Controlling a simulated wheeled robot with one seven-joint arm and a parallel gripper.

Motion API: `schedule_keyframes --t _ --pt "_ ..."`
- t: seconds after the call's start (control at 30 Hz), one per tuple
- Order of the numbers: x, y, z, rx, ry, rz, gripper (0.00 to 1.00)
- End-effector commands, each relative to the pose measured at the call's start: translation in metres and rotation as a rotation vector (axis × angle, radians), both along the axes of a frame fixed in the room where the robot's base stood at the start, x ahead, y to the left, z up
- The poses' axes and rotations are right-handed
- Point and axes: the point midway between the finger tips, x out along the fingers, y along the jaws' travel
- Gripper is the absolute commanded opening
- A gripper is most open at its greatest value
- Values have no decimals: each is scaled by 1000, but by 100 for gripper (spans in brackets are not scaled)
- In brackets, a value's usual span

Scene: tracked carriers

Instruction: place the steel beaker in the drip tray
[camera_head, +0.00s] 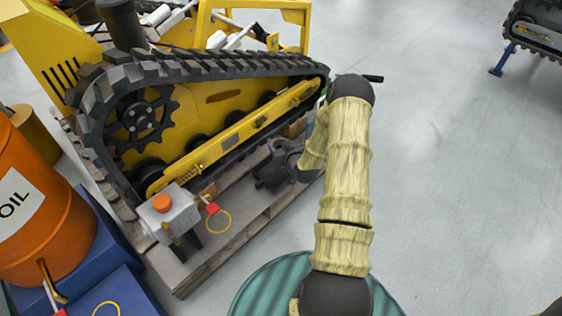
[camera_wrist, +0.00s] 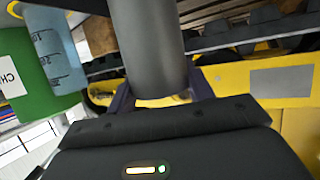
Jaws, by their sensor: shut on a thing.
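The steel beaker (camera_wrist: 150,45) is a plain dark grey cylinder in the wrist view. My gripper (camera_wrist: 160,92) is shut on it, with a dark purple finger on each side. Its top runs out of the picture. In the head view, my gripper (camera_head: 272,170) is a dark shape beside the yellow tracked carrier, above a wooden pallet. The beaker cannot be told clearly from the gripper there. I cannot make out a drip tray for certain in either view.
The yellow tracked carrier (camera_head: 225,100) stands on the pallet (camera_head: 215,250). An orange oil drum (camera_head: 60,235) stands at left. A ribbed teal round surface (camera_head: 262,290) lies at the bottom. A translucent blue graduated container (camera_wrist: 58,62) is close by the beaker.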

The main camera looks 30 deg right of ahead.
Motion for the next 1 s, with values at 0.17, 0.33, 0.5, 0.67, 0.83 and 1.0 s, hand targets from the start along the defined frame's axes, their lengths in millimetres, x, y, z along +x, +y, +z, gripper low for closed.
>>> schedule_keyframes --t 0.17,0.33,0.5,0.67,0.83,1.0 --pt "1 0 -16 -1 -3 0 17" --pt "1 0 -14 -1 -3 0 17" --pt "0 0 -20 0 -2 0 17" --pt "0 0 -41 0 -2 0 17" --pt "1 0 -53 0 -3 0 17" --pt "1 0 -52 0 -3 0 17"
